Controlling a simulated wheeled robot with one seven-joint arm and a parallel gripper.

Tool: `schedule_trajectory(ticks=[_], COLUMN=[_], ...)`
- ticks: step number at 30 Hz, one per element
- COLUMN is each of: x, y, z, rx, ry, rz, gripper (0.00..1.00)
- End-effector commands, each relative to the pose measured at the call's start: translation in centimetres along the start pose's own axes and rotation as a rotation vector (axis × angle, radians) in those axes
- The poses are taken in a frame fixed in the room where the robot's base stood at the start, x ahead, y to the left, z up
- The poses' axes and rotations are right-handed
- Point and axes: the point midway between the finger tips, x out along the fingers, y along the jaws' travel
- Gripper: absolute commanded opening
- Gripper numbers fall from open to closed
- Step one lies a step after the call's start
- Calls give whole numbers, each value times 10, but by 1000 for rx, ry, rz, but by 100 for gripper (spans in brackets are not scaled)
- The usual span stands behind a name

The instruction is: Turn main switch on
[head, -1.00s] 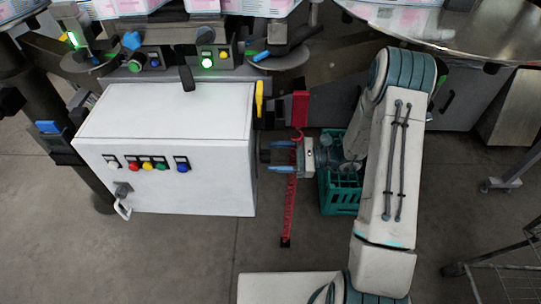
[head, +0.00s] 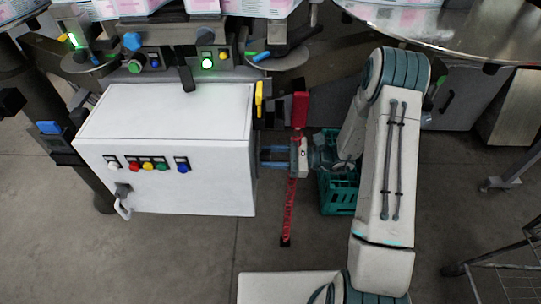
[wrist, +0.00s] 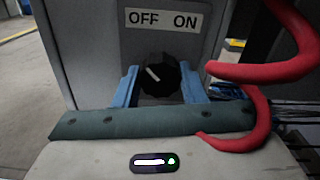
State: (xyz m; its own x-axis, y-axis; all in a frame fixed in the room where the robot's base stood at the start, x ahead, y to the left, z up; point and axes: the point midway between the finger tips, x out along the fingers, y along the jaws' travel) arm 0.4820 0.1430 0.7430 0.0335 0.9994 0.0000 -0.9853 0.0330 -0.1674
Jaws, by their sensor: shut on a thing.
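The main switch is a round black knob (wrist: 160,68) on a grey plate, under a label (wrist: 163,20) that reads OFF on the left and ON on the right. Its white mark slants up and left, toward OFF. My gripper (wrist: 158,88) has its blue fingers on either side of the knob and is shut on it. In the head view my gripper (head: 266,156) reaches left to the right side of the white cabinet (head: 165,115). The knob is mostly hidden there by the fingers and cabinet edge.
A teal crate (head: 338,200) sits on the floor below my wrist. Coloured buttons (head: 147,164) are on the cabinet front.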

Motion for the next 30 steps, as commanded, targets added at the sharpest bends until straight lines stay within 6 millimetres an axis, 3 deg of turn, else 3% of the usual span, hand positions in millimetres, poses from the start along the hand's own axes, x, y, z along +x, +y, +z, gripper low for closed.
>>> schedule_trajectory(ticks=[8, 30], x=[-1, -2], y=[0, 0], z=[3, 3], rx=[157, 851], ry=[-1, -1], rz=[-1, -3], gripper=[15, 15])
